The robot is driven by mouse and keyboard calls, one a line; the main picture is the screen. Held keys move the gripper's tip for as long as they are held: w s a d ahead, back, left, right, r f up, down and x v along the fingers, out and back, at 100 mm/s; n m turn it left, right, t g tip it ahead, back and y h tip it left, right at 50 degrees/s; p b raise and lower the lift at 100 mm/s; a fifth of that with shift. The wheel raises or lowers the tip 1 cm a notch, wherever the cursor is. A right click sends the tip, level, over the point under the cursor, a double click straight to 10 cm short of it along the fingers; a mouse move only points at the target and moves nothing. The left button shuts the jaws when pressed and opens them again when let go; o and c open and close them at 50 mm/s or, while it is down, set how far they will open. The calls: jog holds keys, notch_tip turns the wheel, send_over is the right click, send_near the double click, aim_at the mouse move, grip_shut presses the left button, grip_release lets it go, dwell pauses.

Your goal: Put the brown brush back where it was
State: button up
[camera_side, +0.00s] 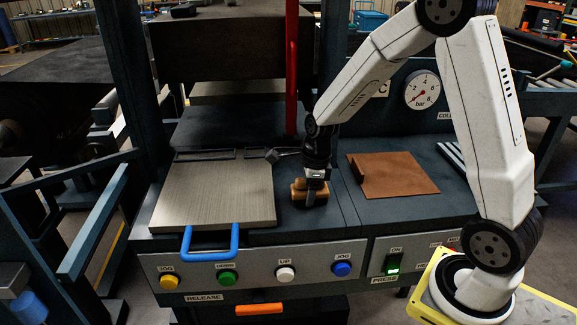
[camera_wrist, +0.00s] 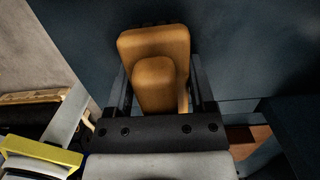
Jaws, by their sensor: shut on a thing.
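The brown brush (camera_side: 308,193) is a small block with a raised grip, low over the dark bench between the metal plate and the brown sheet. In the wrist view the brush (camera_wrist: 153,50) fills the space between the fingers, with its grip toward me. My gripper (camera_side: 314,180) points down and is shut on the brush; both fingers show beside it in the wrist view (camera_wrist: 160,95). Whether the brush touches the bench is not clear. Its underside is hidden.
The metal plate (camera_side: 215,195) with a blue handle (camera_side: 209,240) lies close on the left. A red post (camera_side: 291,70) stands behind. Buttons line the front panel (camera_side: 255,262).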

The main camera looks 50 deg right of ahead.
jog(key=shift+f, duration=0.2)
jog(key=o, duration=1.2)
jog(key=shift+c, duration=0.2)
jog(key=shift+r, duration=0.2)
jog(key=r, duration=0.8)
jog(key=s+d+r, duration=0.1)
jog(key=r, duration=0.3)
